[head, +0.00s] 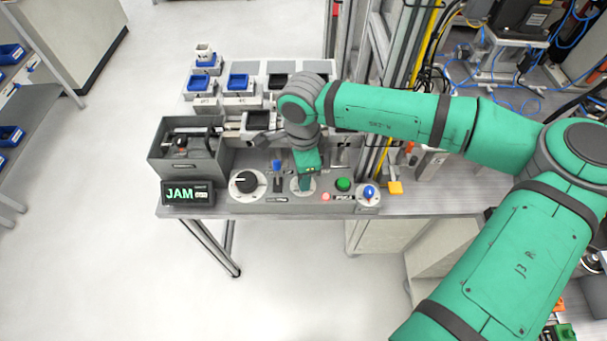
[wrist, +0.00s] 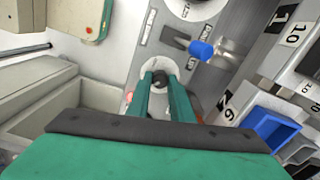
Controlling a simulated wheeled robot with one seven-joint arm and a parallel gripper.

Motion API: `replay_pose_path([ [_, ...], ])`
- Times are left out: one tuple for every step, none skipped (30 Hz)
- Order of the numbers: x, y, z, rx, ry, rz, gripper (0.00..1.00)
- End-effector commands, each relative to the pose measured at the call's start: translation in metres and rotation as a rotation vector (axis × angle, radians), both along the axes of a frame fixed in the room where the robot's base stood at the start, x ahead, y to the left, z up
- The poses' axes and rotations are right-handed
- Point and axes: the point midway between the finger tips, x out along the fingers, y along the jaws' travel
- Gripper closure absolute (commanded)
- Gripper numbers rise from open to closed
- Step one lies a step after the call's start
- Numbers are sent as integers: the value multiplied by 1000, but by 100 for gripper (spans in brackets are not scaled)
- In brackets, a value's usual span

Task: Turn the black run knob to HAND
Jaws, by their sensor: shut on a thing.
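My gripper (head: 304,188) points down at the control panel (head: 285,208) from above. The same dial (head: 294,186) is mostly covered by the gripper in the head view. The dial markings are too hidden to read, so I cannot tell which position the knob is at. Another larger black knob (head: 245,183) sits on a white dial to the left and is apart from the gripper.
A blue-tipped lever (head: 277,166) stands between the two dials. A green button (head: 343,184), a red light (head: 325,197) and a blue knob (head: 369,191) are to the right. A display (head: 188,194) reading JAM and a grey bin (head: 165,174) are at the left.

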Motion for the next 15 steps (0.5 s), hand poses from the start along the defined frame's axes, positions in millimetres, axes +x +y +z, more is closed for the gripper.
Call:
replay_pose_path([
  [3,0,1,0,-7,3,100],
  [3,0,1,1,-7,4,100],
  [3,0,1,2,-8,5,100],
  [3,0,1,2,-8,5,100],
  [3,0,1,2,-8,6,100],
  [3,0,1,2,-8,6,100],
  [3,1,1,2,-8,6,100],
  [3,1,1,1,-8,6,100],
  [3,1,1,1,-8,6,100],
  [3,1,1,1,-8,6,100],
  [3,1,1,1,-8,6,100],
  [3,1,1,0,-7,6,100],
  [3,1,1,0,-7,6,73],
  [3,1,1,0,-7,6,66],
  [3,1,1,0,-7,6,61],
])
